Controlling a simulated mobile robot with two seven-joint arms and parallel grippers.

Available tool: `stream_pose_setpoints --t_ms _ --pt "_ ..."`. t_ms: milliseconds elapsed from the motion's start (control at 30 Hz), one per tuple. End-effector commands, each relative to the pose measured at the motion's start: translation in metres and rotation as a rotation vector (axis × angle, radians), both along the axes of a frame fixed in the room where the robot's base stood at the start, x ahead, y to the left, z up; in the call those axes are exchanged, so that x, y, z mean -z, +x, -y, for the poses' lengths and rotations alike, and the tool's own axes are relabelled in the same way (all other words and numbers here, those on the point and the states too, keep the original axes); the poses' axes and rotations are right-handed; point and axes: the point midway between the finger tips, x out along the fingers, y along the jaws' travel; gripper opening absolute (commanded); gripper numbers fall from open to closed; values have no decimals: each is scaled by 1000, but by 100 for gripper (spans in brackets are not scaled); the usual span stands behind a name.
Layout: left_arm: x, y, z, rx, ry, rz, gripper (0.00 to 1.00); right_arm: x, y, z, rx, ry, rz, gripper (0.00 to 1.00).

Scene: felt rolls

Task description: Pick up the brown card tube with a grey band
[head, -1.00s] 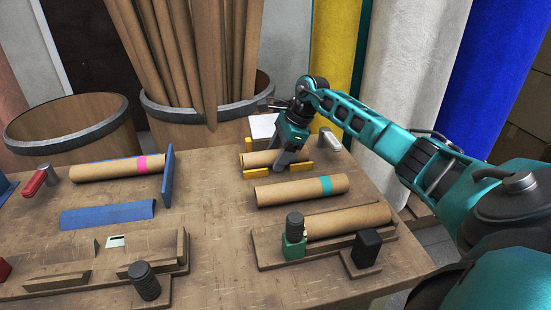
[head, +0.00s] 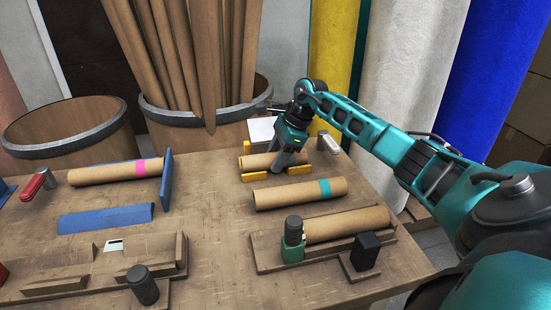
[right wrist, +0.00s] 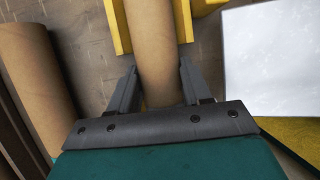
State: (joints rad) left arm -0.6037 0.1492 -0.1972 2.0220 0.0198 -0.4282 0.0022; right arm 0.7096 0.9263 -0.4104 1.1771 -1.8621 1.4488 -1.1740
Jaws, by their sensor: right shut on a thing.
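A plain brown card tube (head: 256,161) lies in a yellow holder (head: 262,178) at the back right of the table. My right gripper (head: 286,160) comes down over it and is shut on it. In the right wrist view the tube (right wrist: 153,40) runs between the two dark fingers, with yellow holder parts (right wrist: 121,25) beside it. I see no grey band on its visible part; the stretch under the gripper is hidden. My left gripper is not in view.
A teal-banded tube (head: 285,196) lies just in front, and another brown tube (head: 345,224) lies in a wooden rack. A pink-banded tube (head: 105,173) lies left against a blue plate (head: 167,180). A barrel (head: 185,118) of tall tubes stands behind the table.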

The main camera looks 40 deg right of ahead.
Motion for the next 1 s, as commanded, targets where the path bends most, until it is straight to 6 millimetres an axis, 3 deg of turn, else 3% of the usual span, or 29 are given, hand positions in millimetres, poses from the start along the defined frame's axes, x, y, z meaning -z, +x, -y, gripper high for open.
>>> stream_pose_setpoints --t_ms 267,700,900,1000 --pt "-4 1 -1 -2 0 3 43 -29 1 1 1 -2 4 0" --pt "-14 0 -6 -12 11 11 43 -150 1 0 1 0 6 0" --pt "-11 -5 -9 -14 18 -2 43 -186 0 0 0 1 3 0" --pt "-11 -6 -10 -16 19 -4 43 -194 0 0 0 1 2 0"
